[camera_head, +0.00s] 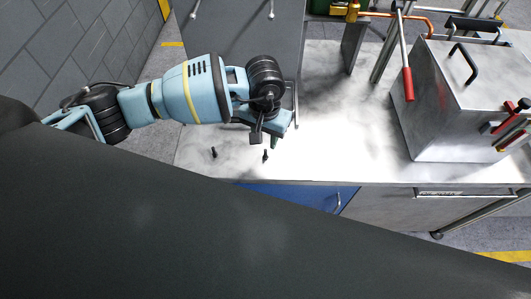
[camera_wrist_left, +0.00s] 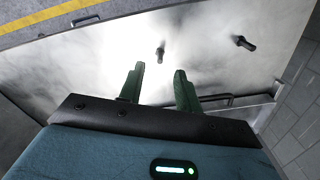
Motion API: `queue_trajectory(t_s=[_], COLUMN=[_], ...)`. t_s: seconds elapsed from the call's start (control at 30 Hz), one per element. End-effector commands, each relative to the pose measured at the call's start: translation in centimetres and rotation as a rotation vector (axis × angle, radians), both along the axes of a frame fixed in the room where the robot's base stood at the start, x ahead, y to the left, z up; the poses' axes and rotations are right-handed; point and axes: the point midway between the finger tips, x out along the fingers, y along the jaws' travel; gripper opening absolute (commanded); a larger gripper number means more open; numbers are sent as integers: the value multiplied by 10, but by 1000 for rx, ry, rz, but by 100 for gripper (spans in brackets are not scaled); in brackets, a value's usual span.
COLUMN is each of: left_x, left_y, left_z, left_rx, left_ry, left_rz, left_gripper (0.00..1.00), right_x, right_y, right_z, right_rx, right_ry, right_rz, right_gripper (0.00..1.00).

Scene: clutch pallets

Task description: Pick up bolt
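Two small dark bolts lie on the bright metal tabletop (camera_head: 335,150). One bolt (camera_head: 265,156) is just below my left gripper (camera_head: 272,140) in the head view, and the other bolt (camera_head: 214,152) is further left. In the left wrist view, one bolt (camera_wrist_left: 161,50) is beyond the gap between the green fingers of my left gripper (camera_wrist_left: 158,76). The other bolt (camera_wrist_left: 244,43) is to the right. The fingers are apart with nothing between them, and they do not touch either bolt. My right gripper is not in view.
A large metal box (camera_head: 450,105) with black handles and red-gripped levers stands on the right of the table. A grey panel (camera_head: 240,35) rises behind my left arm. A blue front (camera_head: 290,197) is under the table edge. The middle of the tabletop is clear.

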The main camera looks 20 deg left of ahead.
Motion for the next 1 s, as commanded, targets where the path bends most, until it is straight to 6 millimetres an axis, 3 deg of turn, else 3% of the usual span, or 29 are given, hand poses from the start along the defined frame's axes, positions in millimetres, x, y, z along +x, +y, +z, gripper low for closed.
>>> queue_trajectory(t_s=[0.6,1.0], left_x=[1,8], left_y=[0,1], left_z=[-30,-76], left_rx=[-2,-3], left_ry=[1,2], left_rz=[0,0], left_gripper=[34,34], right_x=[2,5], right_y=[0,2], right_z=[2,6], right_rx=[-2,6], right_ry=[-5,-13], right_rz=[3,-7], right_gripper=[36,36])
